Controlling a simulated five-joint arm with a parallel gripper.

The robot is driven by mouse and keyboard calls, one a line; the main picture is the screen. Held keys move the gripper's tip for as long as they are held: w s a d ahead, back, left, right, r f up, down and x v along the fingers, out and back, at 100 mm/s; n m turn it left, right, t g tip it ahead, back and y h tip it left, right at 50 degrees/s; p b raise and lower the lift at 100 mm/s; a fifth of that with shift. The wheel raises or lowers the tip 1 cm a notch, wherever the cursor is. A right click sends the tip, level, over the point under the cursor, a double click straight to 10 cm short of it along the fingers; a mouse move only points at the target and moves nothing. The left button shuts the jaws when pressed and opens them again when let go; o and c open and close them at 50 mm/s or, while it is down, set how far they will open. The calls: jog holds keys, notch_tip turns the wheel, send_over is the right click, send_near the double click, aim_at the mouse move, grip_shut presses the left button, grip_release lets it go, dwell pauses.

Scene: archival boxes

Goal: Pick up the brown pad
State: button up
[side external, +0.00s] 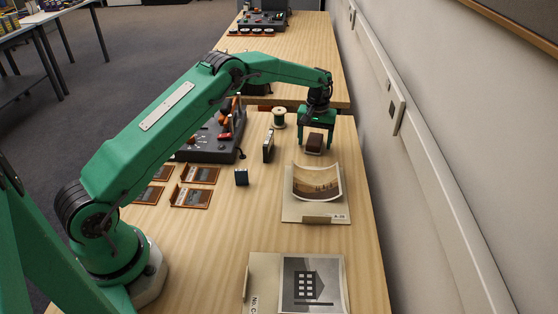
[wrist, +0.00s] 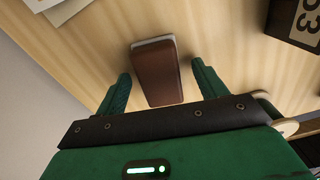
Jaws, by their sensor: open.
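The brown pad (side external: 315,142) is a small dark brown block with a pale underside, on the wooden table near the far right part. In the wrist view the brown pad (wrist: 157,75) lies between the two green fingers, with a visible gap on each side. My gripper (side external: 316,135) is green, points down over the pad and is open, its fingers on either side of it. In the wrist view my gripper (wrist: 160,80) shows both fingers spread. Neither finger appears to touch the pad.
A curled photo (side external: 317,182) on a card lies just in front of the pad. A dark control console (side external: 212,137) is further left. A wall runs along the right.

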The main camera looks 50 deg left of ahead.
aim_at(315, 139)
jog(key=shift+f, duration=0.1)
dwell(0.4)
jog(key=c, duration=1.1)
jog(key=shift+r, duration=0.75)
notch_tip(315, 139, up, 3)
jog(key=shift+d, duration=0.1)
jog(key=s+d+r, duration=0.1)
jog(key=d+r, duration=0.1)
jog(key=d, duration=0.1)
jog(key=s+d+r, duration=0.2)
jog(key=d, duration=0.2)
jog(key=s+d+r, duration=0.2)
jog(key=d, duration=0.1)
jog(key=shift+d+r, duration=0.15)
jog(key=shift+r, duration=0.1)
